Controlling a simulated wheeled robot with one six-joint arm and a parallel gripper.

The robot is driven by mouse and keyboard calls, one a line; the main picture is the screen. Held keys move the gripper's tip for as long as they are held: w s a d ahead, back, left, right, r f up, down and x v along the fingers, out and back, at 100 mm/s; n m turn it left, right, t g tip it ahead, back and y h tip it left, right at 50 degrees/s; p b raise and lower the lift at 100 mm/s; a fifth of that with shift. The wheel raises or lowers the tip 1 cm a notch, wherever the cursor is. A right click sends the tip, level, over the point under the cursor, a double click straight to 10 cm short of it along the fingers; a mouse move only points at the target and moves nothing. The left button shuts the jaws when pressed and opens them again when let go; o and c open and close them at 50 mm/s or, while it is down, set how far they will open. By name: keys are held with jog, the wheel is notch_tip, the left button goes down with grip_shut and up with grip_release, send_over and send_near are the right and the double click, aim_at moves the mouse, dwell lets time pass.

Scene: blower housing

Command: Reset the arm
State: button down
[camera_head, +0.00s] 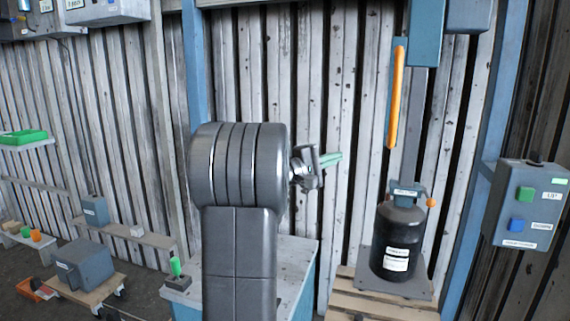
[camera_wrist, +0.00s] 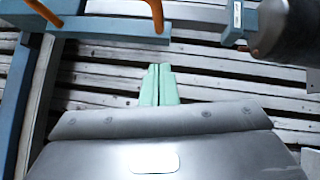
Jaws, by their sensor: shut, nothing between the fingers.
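My gripper (camera_head: 331,159) is in the middle of the head view, at the end of my dark grey arm, with its pale green fingers pointing right. In the wrist view my gripper (camera_wrist: 158,84) shows its two green fingers side by side and closed together, with nothing between them. It is in free air in front of the corrugated wall (camera_head: 335,60). My arm hides part of the white-topped bench (camera_head: 298,262) behind it.
A black cylinder (camera_head: 397,238) with a blue top stands on a wooden pallet (camera_head: 350,300) to the right. An orange bar (camera_head: 396,100) hangs above it. A control box (camera_head: 527,205) with green and blue buttons is at far right. A grey block (camera_head: 84,264) sits on a dolly at left.

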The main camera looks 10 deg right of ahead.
jog(key=d+r+p, duration=0.2)
jog(key=d, duration=1)
jog(key=shift+w+d, duration=0.3)
jog(key=shift+d, duration=0.05)
jog(key=shift+a+f, duration=0.1)
